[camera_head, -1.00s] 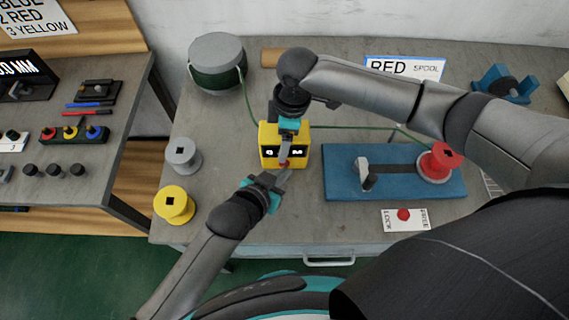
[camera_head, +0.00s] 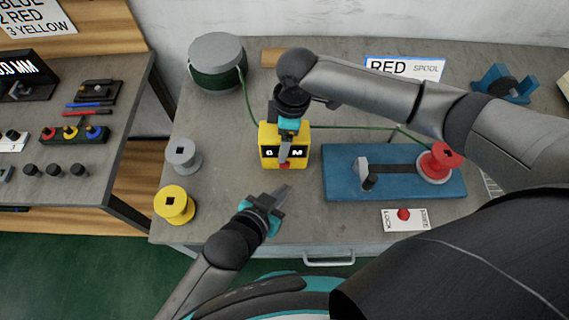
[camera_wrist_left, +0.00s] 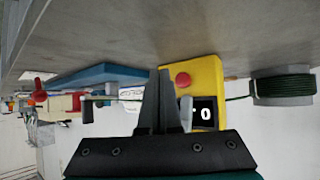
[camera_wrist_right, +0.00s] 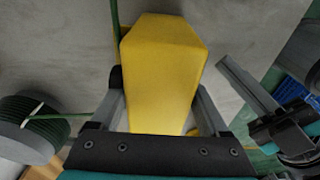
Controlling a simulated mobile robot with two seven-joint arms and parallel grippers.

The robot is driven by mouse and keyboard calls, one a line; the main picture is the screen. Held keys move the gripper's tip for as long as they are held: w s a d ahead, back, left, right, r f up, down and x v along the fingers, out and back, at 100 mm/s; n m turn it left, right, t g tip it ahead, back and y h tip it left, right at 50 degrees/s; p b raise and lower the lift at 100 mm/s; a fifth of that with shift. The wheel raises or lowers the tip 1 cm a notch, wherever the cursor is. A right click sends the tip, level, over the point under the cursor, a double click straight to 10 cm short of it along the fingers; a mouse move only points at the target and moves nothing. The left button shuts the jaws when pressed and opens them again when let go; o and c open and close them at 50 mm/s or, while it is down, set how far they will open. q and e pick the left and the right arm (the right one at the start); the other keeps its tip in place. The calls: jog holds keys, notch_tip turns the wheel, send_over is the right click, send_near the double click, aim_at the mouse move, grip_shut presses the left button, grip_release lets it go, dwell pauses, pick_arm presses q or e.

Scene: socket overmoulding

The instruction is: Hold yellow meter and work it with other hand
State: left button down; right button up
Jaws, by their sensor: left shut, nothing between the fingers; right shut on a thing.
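The yellow meter (camera_head: 270,133) stands on the grey table, with a dark display and a red button (camera_head: 284,165) on its front. In the left wrist view the meter (camera_wrist_left: 207,73) shows its red button (camera_wrist_left: 183,80) and a display reading 0. My right gripper (camera_head: 286,150) comes from above and is shut on the meter. The right wrist view shows its fingers on both sides of the yellow body (camera_wrist_right: 163,75). My left gripper (camera_head: 283,190) is shut and empty, in front of the meter and apart from it. A green wire runs from the meter's side.
A green wire reel (camera_head: 217,65) stands at the back left. Grey (camera_head: 183,157) and yellow (camera_head: 175,204) spools stand at the left edge.

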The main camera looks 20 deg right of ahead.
pick_arm(q)
jog(key=shift+s+a, duration=0.2)
jog(key=shift+s, duration=0.3)
jog(key=shift+s+a, duration=0.15)
jog(key=shift+s, duration=0.35)
pick_arm(e)
jog(key=o, duration=1.2)
jog(key=shift+r, duration=0.1)
